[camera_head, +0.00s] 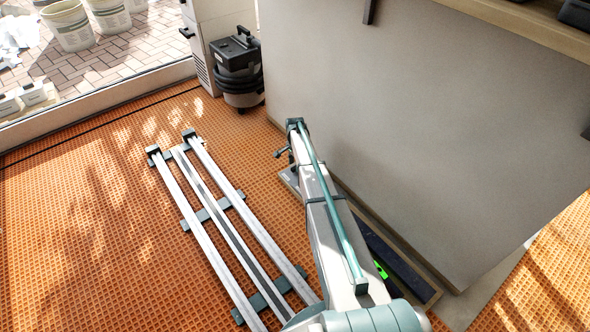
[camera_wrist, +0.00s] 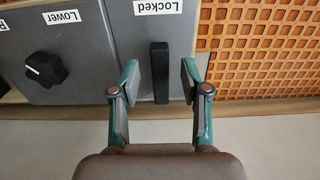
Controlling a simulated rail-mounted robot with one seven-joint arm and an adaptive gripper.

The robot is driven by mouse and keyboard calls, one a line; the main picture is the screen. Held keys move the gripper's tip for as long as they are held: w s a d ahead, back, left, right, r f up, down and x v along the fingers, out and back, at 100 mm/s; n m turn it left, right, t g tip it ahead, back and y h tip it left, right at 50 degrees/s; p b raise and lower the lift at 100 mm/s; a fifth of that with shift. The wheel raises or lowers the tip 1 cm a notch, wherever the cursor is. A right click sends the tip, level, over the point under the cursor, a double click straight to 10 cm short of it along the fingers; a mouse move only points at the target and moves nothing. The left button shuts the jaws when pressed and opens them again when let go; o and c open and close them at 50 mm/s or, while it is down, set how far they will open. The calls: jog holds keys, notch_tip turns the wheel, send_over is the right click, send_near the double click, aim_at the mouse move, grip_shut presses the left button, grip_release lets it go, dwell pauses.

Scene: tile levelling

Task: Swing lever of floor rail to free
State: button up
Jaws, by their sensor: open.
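In the wrist view a black upright lever (camera_wrist: 160,72) stands on a grey panel (camera_wrist: 88,88), just below a white label reading "Locked" (camera_wrist: 158,6). My gripper (camera_wrist: 160,82) is open, with one finger on each side of the lever. The left finger overlaps the panel and the right finger lies near the panel's right edge. A gap shows on both sides of the lever; I cannot tell how deep the fingers reach. In the head view the floor rail (camera_head: 222,217) lies on the orange floor, left of my arm. The lever cannot be made out there.
A black knob (camera_wrist: 45,69) sits left of the lever, under the label "Lower" (camera_wrist: 61,17). A plain grey wall (camera_head: 440,120) rises right of my arm. A vacuum cleaner (camera_head: 237,72) stands at the back. The orange grid floor (camera_head: 80,230) at left is open.

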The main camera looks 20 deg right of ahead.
jog(key=shift+f, duration=0.95)
grip_shut()
